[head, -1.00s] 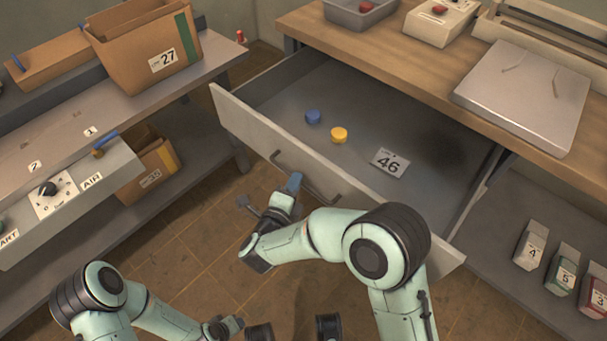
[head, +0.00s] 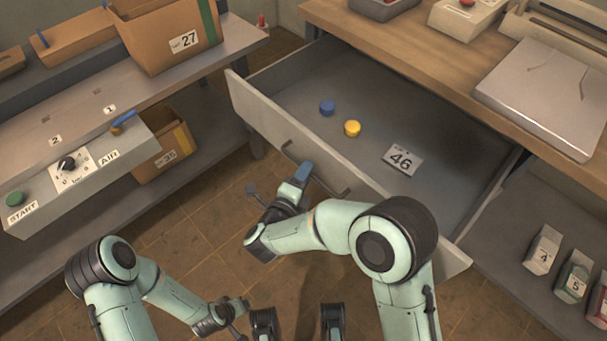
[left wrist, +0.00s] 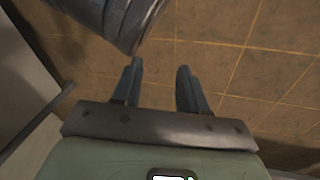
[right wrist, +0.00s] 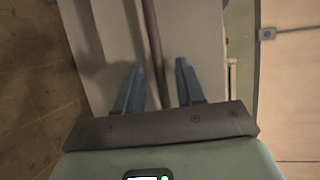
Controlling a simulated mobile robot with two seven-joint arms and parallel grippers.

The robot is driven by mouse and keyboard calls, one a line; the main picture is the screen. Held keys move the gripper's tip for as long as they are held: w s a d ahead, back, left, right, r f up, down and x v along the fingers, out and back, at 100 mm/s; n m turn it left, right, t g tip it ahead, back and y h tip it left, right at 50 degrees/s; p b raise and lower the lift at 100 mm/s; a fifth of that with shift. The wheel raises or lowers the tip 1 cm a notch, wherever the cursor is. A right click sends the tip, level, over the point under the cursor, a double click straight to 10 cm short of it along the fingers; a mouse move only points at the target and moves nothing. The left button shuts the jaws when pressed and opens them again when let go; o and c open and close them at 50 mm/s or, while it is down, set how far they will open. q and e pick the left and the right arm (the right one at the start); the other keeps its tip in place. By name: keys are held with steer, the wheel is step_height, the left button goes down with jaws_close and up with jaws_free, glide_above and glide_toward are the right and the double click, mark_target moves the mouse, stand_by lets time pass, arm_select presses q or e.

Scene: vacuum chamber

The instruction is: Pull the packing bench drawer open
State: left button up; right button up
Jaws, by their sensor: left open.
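The packing bench drawer (head: 275,128) stands well pulled out from under the wooden bench top. The drawer's dark bar handle (head: 331,187) runs along the front. My right gripper (head: 303,172) is at the handle. In the right wrist view its fingers (right wrist: 158,85) are apart, with the handle bar (right wrist: 153,40) passing between them and gaps showing beside it. My left gripper (head: 238,312) is low over the floor, open and empty; its fingers (left wrist: 157,85) show in the left wrist view.
A grey bench (head: 60,120) with a box marked 27 (head: 170,35) and an air control panel stands at left. The wooden bench top (head: 400,45) carries a scale (head: 545,95). Tiled floor lies between.

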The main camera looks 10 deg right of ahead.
arm_select(q)
steer(key=r+p, duration=0.1)
steer(key=s+d+r+p, duration=0.1)
steer(key=shift+d+r, duration=0.2)
steer(key=shift+r, duration=0.15)
arm_select(e)
steer(key=v, duration=1.3)
steer(key=shift+s, duration=0.15)
steer(key=shift+a, duration=0.1)
